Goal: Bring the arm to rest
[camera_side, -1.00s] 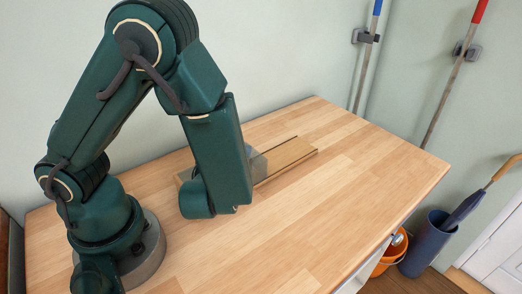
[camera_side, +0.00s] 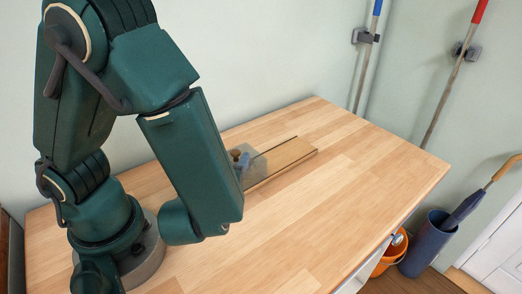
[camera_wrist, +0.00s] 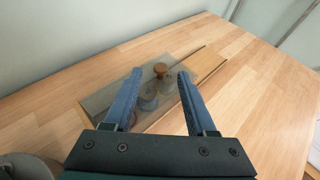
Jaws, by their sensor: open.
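My gripper (camera_wrist: 159,74) shows in the wrist view with its two blue fingers spread apart and nothing held between them. Beyond the fingers lies a wooden board (camera_wrist: 207,66) with a dark groove, on the worktop. A clear, greyish block with a brown knob (camera_wrist: 160,70) and rounded bluish-grey parts sits at the board, seen between the fingers. In the side view my gripper is hidden behind my forearm. The board (camera_side: 285,158) and part of the clear block (camera_side: 244,160) show to the right of my forearm.
The wooden worktop (camera_side: 330,190) is bare to the right and front. A pale wall stands behind it. Two poles (camera_side: 366,50), an orange bucket (camera_side: 389,258) and a dark blue bin (camera_side: 424,246) with an umbrella are beyond the right edge.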

